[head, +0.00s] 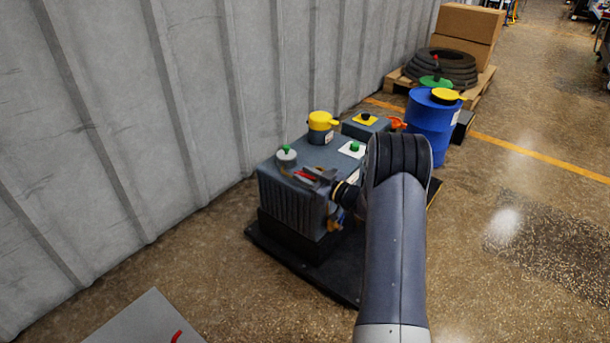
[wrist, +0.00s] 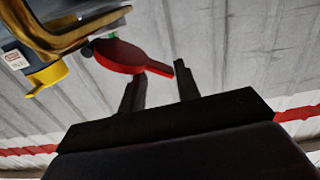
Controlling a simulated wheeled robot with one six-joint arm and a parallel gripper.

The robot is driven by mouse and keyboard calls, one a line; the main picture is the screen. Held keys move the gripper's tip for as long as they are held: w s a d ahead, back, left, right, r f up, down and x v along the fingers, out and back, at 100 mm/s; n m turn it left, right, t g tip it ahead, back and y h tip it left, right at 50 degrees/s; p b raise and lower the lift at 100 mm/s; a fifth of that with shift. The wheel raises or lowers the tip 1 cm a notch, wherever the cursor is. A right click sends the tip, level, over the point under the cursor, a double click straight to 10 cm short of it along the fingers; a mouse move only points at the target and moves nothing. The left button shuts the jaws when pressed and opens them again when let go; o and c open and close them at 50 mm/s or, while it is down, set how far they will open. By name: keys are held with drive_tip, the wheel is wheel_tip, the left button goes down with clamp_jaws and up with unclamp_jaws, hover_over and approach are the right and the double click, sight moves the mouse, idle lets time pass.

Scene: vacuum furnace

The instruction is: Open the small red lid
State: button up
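The small red lid (wrist: 118,55) shows in the wrist view as a round disc with a flat handle tab pointing right. In the head view only a bit of red (head: 304,174) shows at the front top of the grey box-shaped unit (head: 290,205), mostly hidden by my gripper (head: 318,176). In the wrist view my gripper (wrist: 159,88) is open, with its two dark fingers apart. The tab's end reaches toward the gap between them, and I see no firm grip on it. Whether a finger touches the tab I cannot tell.
A white cap with a green knob (head: 286,155), a yellow lid (head: 321,122) and a green knob on a white plate (head: 352,149) are on the unit. A blue drum (head: 431,127) stands behind it. A corrugated wall (head: 180,90) runs left. Floor on the right is open.

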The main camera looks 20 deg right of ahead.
drive_tip(key=p+v, duration=0.3)
drive_tip(key=v, duration=0.7)
drive_tip(key=shift+d, duration=0.15)
